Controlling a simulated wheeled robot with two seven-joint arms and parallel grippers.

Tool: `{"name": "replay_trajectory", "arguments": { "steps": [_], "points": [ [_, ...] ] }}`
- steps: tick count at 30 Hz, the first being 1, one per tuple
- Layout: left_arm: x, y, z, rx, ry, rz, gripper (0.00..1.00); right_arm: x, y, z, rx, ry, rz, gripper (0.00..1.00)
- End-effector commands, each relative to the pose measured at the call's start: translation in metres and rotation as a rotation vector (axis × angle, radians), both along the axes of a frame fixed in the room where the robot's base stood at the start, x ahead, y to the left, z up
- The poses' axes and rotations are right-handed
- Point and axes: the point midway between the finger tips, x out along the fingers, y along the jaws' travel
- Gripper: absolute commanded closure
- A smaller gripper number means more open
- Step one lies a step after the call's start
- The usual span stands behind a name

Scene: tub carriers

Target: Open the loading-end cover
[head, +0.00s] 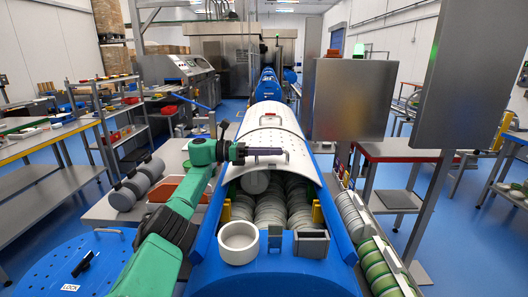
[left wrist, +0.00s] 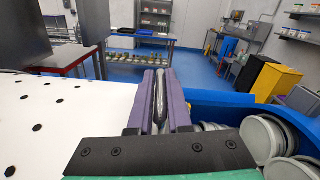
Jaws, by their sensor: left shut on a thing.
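The white perforated curved cover (head: 288,131) lies over the blue drum (head: 345,238). Its near edge is above an opening where several stacked grey discs (head: 270,212) show. My left gripper (head: 268,152) reaches in from the left over the cover's near part. Its purple fingers (left wrist: 160,103) are shut on a dark bar-like handle (left wrist: 161,88), seen between them in the left wrist view. The white cover with dark holes (left wrist: 50,105) is on the left there, and the discs (left wrist: 265,138) are on the right. My right gripper is not in view.
A white ring (head: 238,243) and a grey block (head: 311,243) sit at the drum's near end. A blue perforated disc (head: 65,265) is at lower left. Two grey panels (head: 350,98) stand at right. A rack of green-rimmed discs (head: 372,262) runs along the drum's right side.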

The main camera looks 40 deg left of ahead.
Motion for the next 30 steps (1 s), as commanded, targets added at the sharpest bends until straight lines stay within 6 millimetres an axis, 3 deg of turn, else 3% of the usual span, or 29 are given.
{"name": "replay_trajectory", "arguments": {
  "steps": [12,13,14,15,25,30],
  "points": [
    [0.003,0.000,-0.002,0.001,0.005,0.005,1.00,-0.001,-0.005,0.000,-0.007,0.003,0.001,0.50],
    [0.003,0.000,-0.002,0.001,0.005,0.005,0.72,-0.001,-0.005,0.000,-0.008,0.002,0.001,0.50],
    [0.003,0.000,-0.002,0.001,0.005,0.005,0.60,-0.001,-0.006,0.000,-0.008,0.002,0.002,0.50],
    [0.003,0.000,-0.002,0.001,0.005,0.004,0.55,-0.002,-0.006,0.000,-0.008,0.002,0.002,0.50],
    [0.003,-0.001,0.000,0.001,0.004,0.001,0.55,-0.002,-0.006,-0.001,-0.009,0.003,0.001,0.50],
    [0.003,-0.001,0.021,0.002,-0.001,0.002,0.55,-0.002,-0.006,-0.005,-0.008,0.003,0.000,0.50]
  ]
}}
